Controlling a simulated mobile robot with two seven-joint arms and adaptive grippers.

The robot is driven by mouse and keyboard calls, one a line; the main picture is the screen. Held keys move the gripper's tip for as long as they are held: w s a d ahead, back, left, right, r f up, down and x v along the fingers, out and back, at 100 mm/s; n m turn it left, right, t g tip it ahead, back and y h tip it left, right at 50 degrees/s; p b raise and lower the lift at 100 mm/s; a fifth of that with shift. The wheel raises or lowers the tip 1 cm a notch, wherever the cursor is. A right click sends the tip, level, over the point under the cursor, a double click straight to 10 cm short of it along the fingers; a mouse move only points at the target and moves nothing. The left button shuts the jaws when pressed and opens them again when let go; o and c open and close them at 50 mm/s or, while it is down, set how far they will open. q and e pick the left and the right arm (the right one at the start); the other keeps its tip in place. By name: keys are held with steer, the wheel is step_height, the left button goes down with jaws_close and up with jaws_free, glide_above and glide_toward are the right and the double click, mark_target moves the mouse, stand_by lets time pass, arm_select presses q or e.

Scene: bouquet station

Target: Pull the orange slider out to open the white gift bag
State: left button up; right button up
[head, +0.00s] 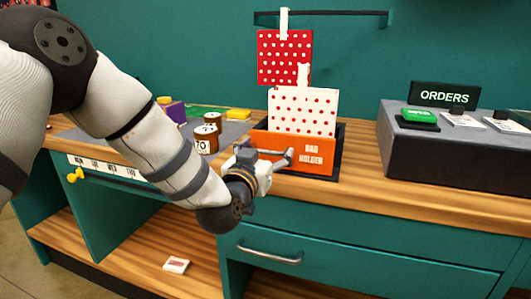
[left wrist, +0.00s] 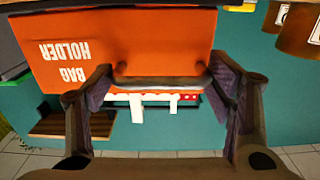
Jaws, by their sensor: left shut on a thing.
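The orange slider (head: 312,160), labelled BAG HOLDER, sits at the counter's front edge; it also fills the upper left of the left wrist view (left wrist: 130,40), upside down. The white gift bag (head: 303,112) with red dots stands upright behind the orange front, its lower part hidden. I cannot tell how far its mouth is open. My left gripper (head: 270,158) is at the slider's front, shut on its handle (left wrist: 162,82), with one finger at each end of the bar. My right gripper is in neither view.
A red dotted bag (head: 285,57) hangs from a wall rail behind. Brown pots (head: 206,139) stand left of the slider. A dark block with the ORDERS sign (head: 444,96) is at the right. A drawer with a metal handle (head: 269,256) is below the counter.

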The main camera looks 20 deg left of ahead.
arm_select(q)
steer(key=shift+w+r, duration=0.1)
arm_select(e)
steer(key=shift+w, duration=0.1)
arm_select(q)
steer(key=o, duration=1.4)
steer(key=s, duration=1.2)
steer(key=shift+a, duration=0.1)
